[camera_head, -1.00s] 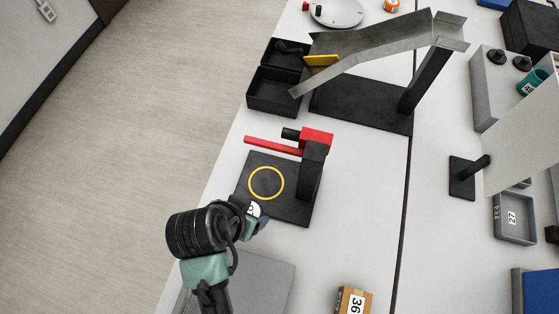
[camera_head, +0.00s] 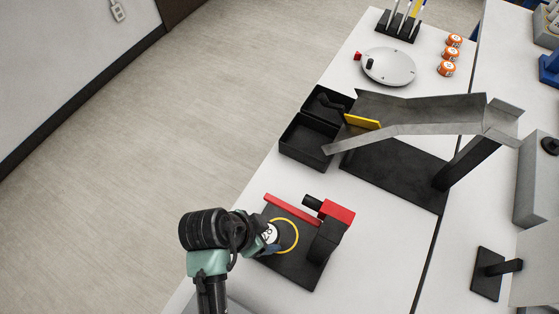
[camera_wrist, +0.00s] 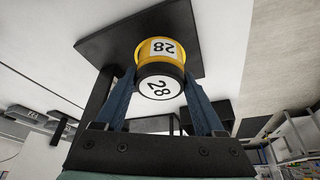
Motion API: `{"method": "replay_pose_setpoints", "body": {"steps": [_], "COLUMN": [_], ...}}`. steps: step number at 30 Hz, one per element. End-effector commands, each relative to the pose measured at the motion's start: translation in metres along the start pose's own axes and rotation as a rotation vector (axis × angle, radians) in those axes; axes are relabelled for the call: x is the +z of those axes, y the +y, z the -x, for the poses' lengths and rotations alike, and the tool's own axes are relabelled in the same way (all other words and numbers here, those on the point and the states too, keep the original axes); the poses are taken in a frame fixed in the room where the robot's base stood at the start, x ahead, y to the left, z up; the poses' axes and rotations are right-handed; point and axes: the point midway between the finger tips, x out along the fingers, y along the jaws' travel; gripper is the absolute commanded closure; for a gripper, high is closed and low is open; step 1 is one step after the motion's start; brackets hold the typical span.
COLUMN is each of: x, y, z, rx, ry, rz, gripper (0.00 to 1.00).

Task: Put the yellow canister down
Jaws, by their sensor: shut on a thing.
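The yellow canister (camera_wrist: 163,49) with a black end and white labels reading 28 is between the two blue fingers of my gripper (camera_wrist: 160,78). In the head view, its white round label (camera_head: 271,233) shows at the end of my arm. The black plate (camera_head: 290,272) with a yellow ring (camera_head: 297,238) lies below, and the canister is at the left part of the ring. The plate also shows behind the canister in the wrist view (camera_wrist: 105,43). I cannot tell whether the canister touches the plate.
A red bar (camera_head: 291,210) and a red-topped black post (camera_head: 328,240) stand close beside the ring. Beyond are black bins (camera_head: 304,148), a grey chute (camera_head: 420,112), a round grey disc (camera_head: 388,67) and several orange canisters (camera_head: 451,54). White table (camera_head: 385,250) is clear right of the plate.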

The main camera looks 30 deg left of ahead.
Motion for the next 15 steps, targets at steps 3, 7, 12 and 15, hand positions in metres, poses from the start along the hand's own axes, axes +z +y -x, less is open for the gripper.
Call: {"method": "replay_pose_setpoints", "body": {"steps": [3,7,12,15], "x": [-0.006,-0.019,-0.024,-0.025], "y": [0.0,0.0,0.0,0.0], "z": [-0.006,-0.02,-0.037,-0.039], "rx": [0.0,0.002,-0.001,-0.002], "ry": [0.0,0.001,-0.001,0.0], "rz": [0.0,-0.003,0.0,0.0], "gripper": [0.92,0.92,0.92,0.92]}}
